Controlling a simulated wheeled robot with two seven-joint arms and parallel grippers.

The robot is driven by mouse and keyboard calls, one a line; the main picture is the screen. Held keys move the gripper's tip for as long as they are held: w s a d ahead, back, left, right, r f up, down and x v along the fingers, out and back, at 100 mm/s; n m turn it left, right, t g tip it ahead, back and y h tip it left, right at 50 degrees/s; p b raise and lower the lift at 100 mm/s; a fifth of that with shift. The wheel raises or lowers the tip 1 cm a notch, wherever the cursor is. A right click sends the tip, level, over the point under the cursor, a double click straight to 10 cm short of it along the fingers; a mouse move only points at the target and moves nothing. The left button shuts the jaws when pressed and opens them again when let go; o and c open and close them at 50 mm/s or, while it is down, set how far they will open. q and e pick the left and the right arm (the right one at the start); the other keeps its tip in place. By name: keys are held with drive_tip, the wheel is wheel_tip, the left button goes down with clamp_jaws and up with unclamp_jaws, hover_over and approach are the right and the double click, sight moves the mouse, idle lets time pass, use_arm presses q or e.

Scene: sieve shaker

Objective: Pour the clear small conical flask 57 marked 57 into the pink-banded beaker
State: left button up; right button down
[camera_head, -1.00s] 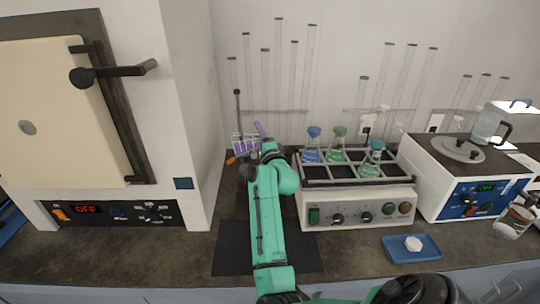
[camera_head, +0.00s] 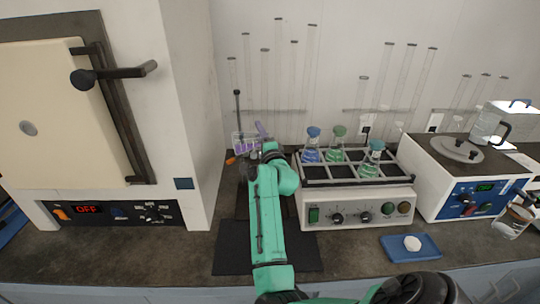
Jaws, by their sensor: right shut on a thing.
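My right gripper (camera_head: 525,194) shows only as a dark part at the right edge. It is shut on a clear glass vessel, which I take to be flask 57; its mark is not readable. Clear glass with a brownish-pink patch (camera_head: 512,222) shows just below it, by the bench front. Flask and pink-banded beaker overlap there and I cannot separate them clearly. A green arm of mine, which I take as the left, reaches up the middle; its gripper (camera_head: 268,150) is largely hidden behind its wrist, so its jaws cannot be seen.
A shaker (camera_head: 355,208) holds stoppered flasks with blue and green contents. A blue-fronted device (camera_head: 450,200) stands to its right. A blue tray (camera_head: 395,250) with a white piece lies in front. A large oven (camera_head: 185,120) fills the left. A black mat (camera_head: 232,250) lies front centre.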

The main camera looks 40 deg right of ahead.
drive_tip(key=shift+d+r+m+p, duration=0.15)
drive_tip(key=shift+r+m+p, duration=0.05)
drive_tip(key=shift+m+p, duration=0.75)
idle(2.0)
